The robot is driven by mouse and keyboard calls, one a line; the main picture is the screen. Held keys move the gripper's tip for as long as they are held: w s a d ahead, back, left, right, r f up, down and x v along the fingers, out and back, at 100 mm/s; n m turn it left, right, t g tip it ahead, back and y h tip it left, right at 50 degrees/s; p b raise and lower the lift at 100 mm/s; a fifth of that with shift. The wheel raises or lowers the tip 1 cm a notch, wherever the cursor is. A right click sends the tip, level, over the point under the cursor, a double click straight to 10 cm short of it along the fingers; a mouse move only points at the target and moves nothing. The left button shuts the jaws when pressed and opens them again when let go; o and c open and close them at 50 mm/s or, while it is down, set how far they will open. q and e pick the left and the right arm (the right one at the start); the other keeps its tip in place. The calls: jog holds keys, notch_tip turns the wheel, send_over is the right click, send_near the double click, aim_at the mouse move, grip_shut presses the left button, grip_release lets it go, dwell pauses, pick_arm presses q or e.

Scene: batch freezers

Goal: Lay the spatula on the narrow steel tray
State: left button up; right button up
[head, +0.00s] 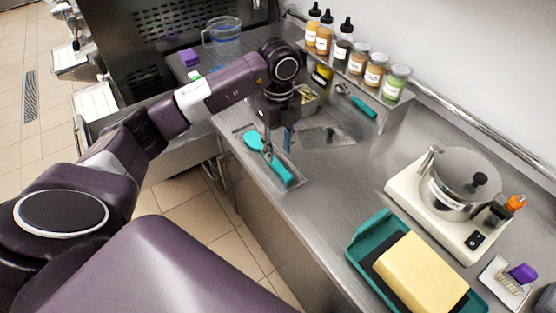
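The teal spatula (281,172) lies lengthwise over the narrow steel tray (291,164), near the counter's front edge. Its broad head points to the back left and its handle to the front right. I cannot tell whether it rests fully on the tray floor. My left gripper (267,153) points down at the middle of the spatula, with its fingertips at or touching it. The view is too small to show whether the fingers are closed on it. My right gripper is out of view.
The counter (345,180) between is clear.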

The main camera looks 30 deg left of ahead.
pick_arm(q)
notch_tip(320, 180, up, 7)
jog(key=b, duration=0.1)
jog(key=shift+f, duration=0.2)
dwell(0.4)
